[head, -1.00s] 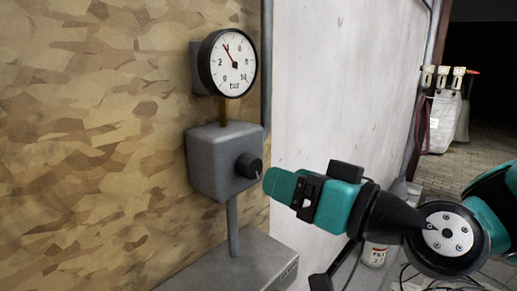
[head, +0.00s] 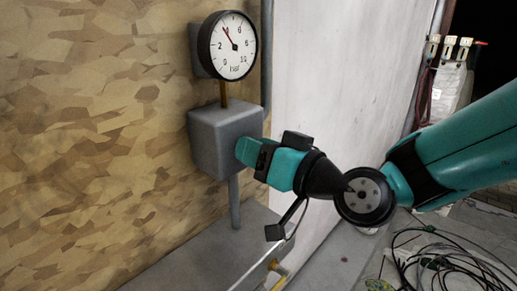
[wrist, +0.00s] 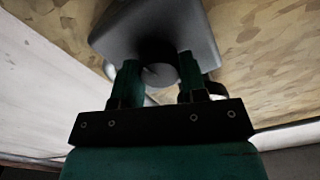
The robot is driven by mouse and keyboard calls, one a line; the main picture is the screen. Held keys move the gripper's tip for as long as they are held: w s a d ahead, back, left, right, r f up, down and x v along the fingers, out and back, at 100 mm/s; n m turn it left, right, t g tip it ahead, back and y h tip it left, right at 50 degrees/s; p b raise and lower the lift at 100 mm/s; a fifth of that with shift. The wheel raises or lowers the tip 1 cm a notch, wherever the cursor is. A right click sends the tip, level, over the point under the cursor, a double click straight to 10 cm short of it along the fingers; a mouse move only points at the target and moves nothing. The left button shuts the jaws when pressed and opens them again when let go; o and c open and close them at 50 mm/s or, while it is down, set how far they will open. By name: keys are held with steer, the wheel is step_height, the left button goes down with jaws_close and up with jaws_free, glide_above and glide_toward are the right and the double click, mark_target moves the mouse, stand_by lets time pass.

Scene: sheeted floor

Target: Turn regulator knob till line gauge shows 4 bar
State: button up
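The line gauge (head: 234,60) is a round white dial with a black rim. Its red needle points up and left, at about the 4 mark. Below it, the grey regulator box (head: 214,140) is fixed in front of the wall. My gripper (head: 240,151) is at the box's right side and hides the knob in the head view. In the wrist view, my gripper's two fingers (wrist: 158,82) stand on either side of the dark knob (wrist: 158,74), very close to it. I cannot tell whether they press on it.
A pipe (head: 235,200) runs down from the box toward a grey surface below. A whitish panel (head: 330,80) stands behind my arm. Loose black cables (head: 435,255) lie on the floor at the lower right. Hoses with pale fittings (head: 448,50) hang at the upper right.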

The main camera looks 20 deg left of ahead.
steer(key=shift+m+b, duration=0.55)
steer(key=shift+m, duration=0.35)
steer(key=o, duration=0.9)
steer(key=b+v, duration=0.9)
steer(key=v, duration=0.8)
steer(key=shift+d, duration=0.25)
